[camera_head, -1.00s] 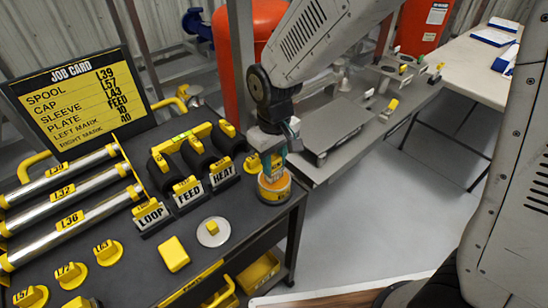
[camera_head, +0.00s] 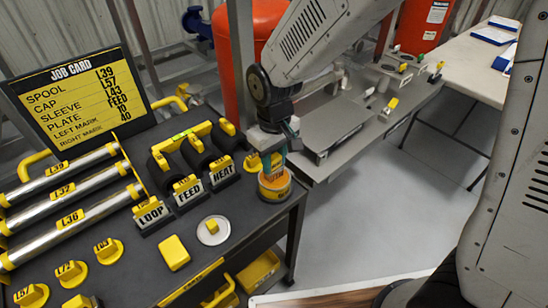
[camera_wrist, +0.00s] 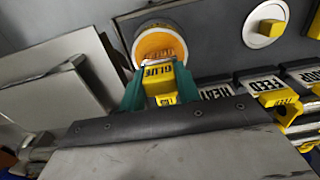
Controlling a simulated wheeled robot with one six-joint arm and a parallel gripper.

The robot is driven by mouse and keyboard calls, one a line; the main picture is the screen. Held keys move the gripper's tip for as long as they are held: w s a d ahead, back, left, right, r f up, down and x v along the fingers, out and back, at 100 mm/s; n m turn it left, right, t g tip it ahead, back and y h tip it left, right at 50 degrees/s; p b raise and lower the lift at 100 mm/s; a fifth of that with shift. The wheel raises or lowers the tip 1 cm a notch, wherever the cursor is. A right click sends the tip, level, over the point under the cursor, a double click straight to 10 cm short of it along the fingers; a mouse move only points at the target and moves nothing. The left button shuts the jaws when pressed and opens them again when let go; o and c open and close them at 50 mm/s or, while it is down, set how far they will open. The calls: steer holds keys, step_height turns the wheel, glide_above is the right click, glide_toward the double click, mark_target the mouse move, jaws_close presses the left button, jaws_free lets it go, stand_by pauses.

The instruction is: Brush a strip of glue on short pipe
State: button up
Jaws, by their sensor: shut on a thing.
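My gripper (camera_head: 271,160) is at the right corner of the dark bench. In the wrist view my gripper (camera_wrist: 160,95) has its green fingers shut on the yellow block handle of the glue brush (camera_wrist: 158,78), which is marked GLUE. The brush's lower end is at the mouth of the orange glue pot (camera_head: 274,186); the pot also shows in the wrist view (camera_wrist: 143,47). I cannot tell how deep the bristles sit. Several metal pipes (camera_head: 70,188) with yellow tags, among them L32 and L36, lie on the left of the bench. None is clearly marked as the short pipe.
A job card board (camera_head: 75,95) stands at the back left. Plates marked LOOP (camera_head: 151,213), FEED (camera_head: 187,190) and HEAT (camera_head: 222,172) stand left of the pot. Yellow caps (camera_head: 109,250), a yellow block (camera_head: 174,253) and a white disc (camera_head: 213,230) lie in front. A grey side table (camera_head: 350,125) is to the right.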

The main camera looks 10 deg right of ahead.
mark_target(274, 158)
steer(key=shift+r, duration=3.5)
steer(key=shift+s, duration=0.1)
